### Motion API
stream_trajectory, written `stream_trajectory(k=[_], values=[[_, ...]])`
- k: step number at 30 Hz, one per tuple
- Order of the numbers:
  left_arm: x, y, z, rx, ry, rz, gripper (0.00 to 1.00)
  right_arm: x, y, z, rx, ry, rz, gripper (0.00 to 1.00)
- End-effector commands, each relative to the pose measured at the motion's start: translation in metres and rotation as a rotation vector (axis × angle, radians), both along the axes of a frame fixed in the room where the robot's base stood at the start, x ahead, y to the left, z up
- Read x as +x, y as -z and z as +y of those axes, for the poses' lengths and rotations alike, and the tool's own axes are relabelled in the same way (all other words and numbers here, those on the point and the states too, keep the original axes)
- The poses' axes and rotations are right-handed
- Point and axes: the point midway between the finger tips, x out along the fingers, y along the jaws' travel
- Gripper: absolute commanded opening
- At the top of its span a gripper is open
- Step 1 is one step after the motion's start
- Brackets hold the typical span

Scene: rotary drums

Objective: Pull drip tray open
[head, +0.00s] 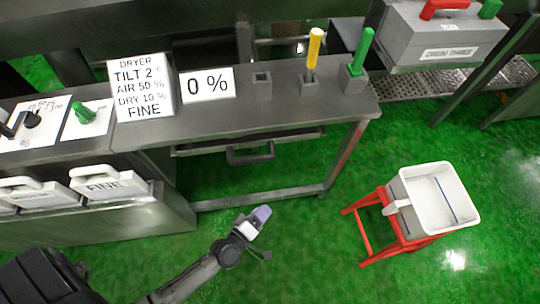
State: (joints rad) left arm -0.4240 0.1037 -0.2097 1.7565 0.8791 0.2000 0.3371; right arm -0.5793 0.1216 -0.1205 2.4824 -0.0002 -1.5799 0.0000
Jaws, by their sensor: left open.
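A shallow grey tray (196,151) sits under the grey bench. Its dark U-shaped handle (250,157) sticks out from the bench's front, below the top. I take this for the drip tray; no label shows on it. The tray looks mostly hidden beneath the bench top. My left gripper (262,235) is open and empty, over the green floor in front of the bench. In the picture it is below the handle and apart from it. My right gripper is not in view.
A white bin (436,197) stands on a red stool (365,238) at the right. Bench cabinets with white handled boxes (107,183) are at the left. The bench top carries signs, a yellow lever (314,48) and a green lever (361,50). Floor between gripper and handle is clear.

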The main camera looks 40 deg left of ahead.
Motion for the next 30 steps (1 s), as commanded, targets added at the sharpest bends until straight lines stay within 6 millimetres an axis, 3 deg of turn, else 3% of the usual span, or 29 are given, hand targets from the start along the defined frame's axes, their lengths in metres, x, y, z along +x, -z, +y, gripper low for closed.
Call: stream_trajectory(k=[3,7,16,20,30], values=[[-0.001,-0.014,0.028,-0.102,-0.180,-0.113,0.52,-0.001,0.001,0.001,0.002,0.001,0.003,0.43],[-0.005,-0.030,0.052,-0.180,-0.324,-0.226,0.52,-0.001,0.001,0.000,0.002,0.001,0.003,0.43],[-0.008,-0.046,0.072,-0.268,-0.432,-0.345,0.52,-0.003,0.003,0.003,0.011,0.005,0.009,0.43],[0.006,-0.048,0.077,-0.274,-0.430,-0.347,0.52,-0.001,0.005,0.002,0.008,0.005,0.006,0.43],[0.064,-0.060,0.099,-0.273,-0.428,-0.346,0.52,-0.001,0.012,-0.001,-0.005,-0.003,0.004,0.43]])
